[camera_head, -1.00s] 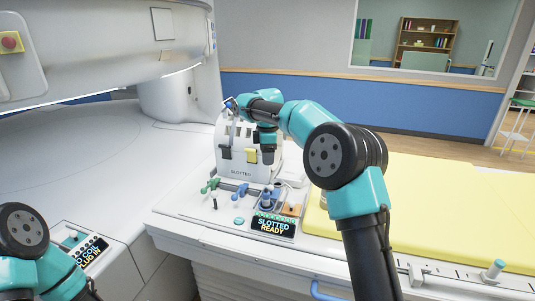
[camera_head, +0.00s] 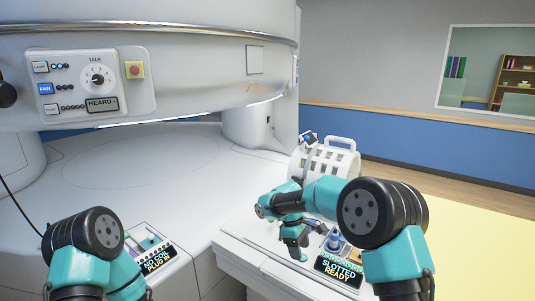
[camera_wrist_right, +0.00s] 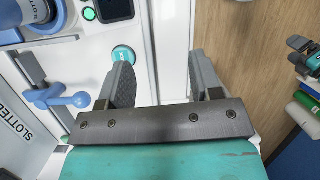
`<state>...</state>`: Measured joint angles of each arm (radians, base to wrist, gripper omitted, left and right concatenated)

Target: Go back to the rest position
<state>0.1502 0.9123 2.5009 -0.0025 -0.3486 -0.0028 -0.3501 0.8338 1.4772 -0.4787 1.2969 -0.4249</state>
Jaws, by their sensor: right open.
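My right gripper (camera_head: 300,252) points down over the front part of the white table, in front of the white slotted coil (camera_head: 327,162). It is open and empty; in the right wrist view its two grey fingers (camera_wrist_right: 163,70) stand apart with nothing between them. A round teal button (camera_wrist_right: 123,55) lies beside one finger in that view. My left arm shows at the lower left of the head view, but its gripper is not visible.
A display reading "SLOTTED READY" (camera_head: 338,271) and a blue connector (camera_head: 333,241) sit close to my right gripper. A yellow pad (camera_head: 460,235) lies to the right. A panel reading "NO COIL PLUG IN" (camera_head: 158,259) is near my left arm. The scanner housing (camera_head: 200,85) overhangs behind.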

